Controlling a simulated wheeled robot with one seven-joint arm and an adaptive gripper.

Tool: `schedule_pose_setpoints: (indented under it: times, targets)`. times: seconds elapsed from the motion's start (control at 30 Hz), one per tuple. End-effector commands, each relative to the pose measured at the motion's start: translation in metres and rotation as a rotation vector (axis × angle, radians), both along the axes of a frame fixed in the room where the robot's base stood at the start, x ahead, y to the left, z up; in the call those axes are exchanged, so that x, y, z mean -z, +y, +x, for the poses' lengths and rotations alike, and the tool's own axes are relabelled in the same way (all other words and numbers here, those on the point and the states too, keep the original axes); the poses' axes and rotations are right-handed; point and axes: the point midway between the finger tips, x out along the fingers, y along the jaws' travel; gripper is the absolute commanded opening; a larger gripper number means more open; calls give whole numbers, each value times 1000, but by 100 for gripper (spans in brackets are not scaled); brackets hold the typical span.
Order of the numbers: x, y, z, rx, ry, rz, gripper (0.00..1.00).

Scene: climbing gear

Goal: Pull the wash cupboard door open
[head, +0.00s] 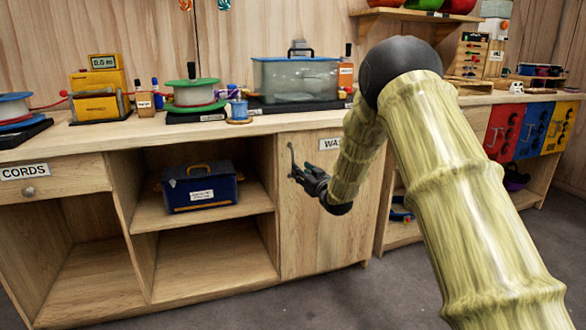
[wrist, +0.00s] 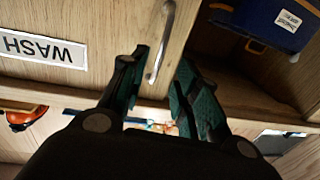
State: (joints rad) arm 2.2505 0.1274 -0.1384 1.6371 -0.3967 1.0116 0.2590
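The wash cupboard door (head: 318,235) is a pale wooden panel that looks shut, flush with the cabinet front. Its white label (head: 329,143) is partly hidden by my arm in the head view; the wrist view shows the label reading WASH (wrist: 42,50) upside down. A slim metal bar handle (head: 291,158) is near the door's left edge. My gripper (head: 303,178) is at the handle. In the wrist view my gripper (wrist: 163,62) has its fingers apart, with the handle (wrist: 159,45) showing between them. I cannot tell whether either finger touches it.
Left of the door is an open shelf (head: 215,212) with a dark blue box (head: 202,188). The counter above holds a clear tank (head: 296,78), a green spool (head: 193,93) and a yellow device (head: 99,90). The grey floor (head: 300,300) in front of the cabinet is clear.

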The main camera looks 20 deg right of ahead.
Motion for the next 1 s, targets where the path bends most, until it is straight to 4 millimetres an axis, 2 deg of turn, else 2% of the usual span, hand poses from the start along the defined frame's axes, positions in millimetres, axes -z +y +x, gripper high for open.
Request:
schedule_pose_setpoints:
  times: [0.3,0.5,0.7,0.97,1.0]
  targets:
    - [3,9,51,-1,-1,-2,32]
    - [3,11,72,0,1,-1,32]
    - [1,12,80,0,1,-1,32]
    - [1,12,80,0,1,-1,32]
    - [1,12,80,0,1,-1,24]
